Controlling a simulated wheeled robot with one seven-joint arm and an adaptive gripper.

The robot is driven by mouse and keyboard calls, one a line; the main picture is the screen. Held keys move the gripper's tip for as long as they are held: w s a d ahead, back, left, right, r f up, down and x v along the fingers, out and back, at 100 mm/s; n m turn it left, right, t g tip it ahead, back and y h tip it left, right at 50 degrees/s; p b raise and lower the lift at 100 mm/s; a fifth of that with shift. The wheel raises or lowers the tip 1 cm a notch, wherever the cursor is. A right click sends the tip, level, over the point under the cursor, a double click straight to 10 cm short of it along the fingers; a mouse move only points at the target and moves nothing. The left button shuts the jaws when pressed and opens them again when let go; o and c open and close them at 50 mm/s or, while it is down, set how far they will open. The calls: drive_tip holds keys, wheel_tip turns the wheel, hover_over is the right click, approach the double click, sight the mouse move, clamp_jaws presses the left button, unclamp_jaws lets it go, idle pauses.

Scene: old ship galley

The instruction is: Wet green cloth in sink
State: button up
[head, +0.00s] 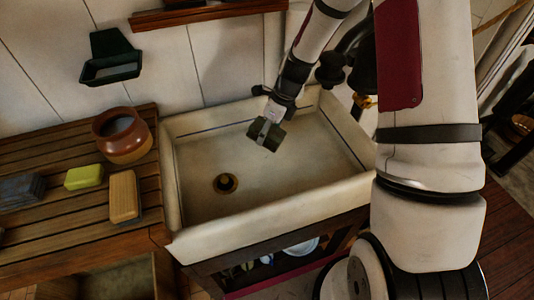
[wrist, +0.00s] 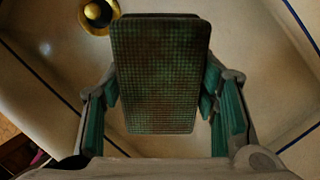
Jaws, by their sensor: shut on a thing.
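My gripper (head: 263,124) reaches down into the white sink (head: 258,225) from the back. In the wrist view, my gripper (wrist: 162,92) has its green-padded fingers on both sides of a dark green, checked, folded cloth (wrist: 160,75) and is shut on it. The cloth also shows as a small dark block in the head view (head: 266,137). It is over the basin, towards the back; I cannot tell its height above the sink floor or whether it is wet. The sink's drain (head: 225,183) is uncovered, left of the cloth, and also shows in the wrist view (wrist: 98,14).
A slatted wooden counter (head: 60,230) left of the sink holds a brown pot (head: 124,150), a yellow-green sponge (head: 84,177), a wooden block or brush (head: 124,196) and a blue-grey folded item (head: 20,188). A green wall holder (head: 110,60) hangs above. The basin floor is otherwise clear.

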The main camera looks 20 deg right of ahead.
sight(260, 117)
drive_tip(key=shift+r+p, duration=0.35)
drive_tip(key=shift+r, duration=1.95)
drive_tip(key=shift+r, duration=0.1)
idle(0.4)
drive_tip(key=shift+r+p, duration=0.3)
drive_tip(key=shift+r, duration=1.6)
drive_tip(key=w+f+b, duration=0.4)
drive_tip(key=shift+w, duration=0.25)
drive_tip(key=shift+s+r, duration=0.1)
drive_tip(key=shift+s, duration=0.05)
